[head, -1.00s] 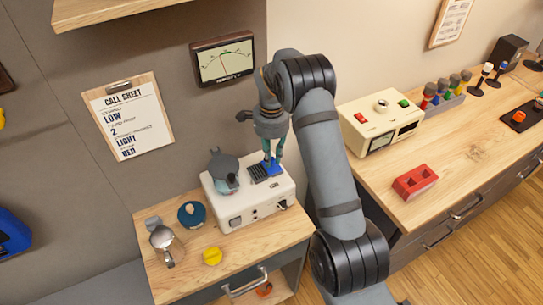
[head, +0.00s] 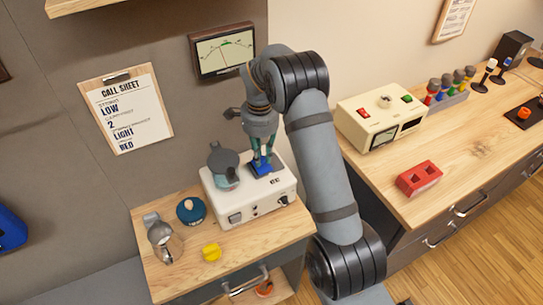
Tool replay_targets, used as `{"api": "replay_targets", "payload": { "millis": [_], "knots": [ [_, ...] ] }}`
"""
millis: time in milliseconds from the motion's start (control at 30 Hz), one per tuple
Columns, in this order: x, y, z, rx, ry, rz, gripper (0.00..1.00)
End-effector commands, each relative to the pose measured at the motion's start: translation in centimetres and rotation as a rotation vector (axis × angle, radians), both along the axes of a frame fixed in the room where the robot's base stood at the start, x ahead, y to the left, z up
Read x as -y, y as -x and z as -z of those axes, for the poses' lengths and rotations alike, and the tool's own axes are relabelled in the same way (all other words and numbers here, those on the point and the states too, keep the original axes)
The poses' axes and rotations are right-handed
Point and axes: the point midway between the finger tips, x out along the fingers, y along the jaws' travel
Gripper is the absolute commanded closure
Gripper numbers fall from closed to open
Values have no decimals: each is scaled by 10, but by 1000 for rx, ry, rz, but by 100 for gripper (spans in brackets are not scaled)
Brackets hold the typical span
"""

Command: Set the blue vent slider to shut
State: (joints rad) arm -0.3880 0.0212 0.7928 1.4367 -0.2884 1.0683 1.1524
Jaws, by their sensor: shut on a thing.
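The blue vent slider (head: 261,169) sits on top of a white amp box (head: 236,206), behind and right of a grey-and-teal rounded part (head: 223,165). My gripper (head: 262,156) points down from above and is shut on the blue slider. The slider covers the place where dark vent slats showed; the slats are hidden now. The box stands on the small wooden cabinet top (head: 190,256).
A metal jug (head: 162,240), a dark blue round thing (head: 190,210) and a yellow knob-like piece (head: 211,252) lie left and in front of the box. A cream device (head: 381,118) and a red block (head: 418,178) sit on the right bench.

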Motion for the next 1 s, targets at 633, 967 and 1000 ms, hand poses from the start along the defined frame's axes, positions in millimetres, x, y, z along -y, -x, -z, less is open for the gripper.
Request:
{"api": "replay_targets", "payload": {
  "millis": [633,967,1000],
  "knots": [
    [-14,7,0,1,-3,-3,65],
    [-12,6,-2,1,-2,-1,63],
    [-12,6,-4,2,-2,-1,63]
  ]
}}
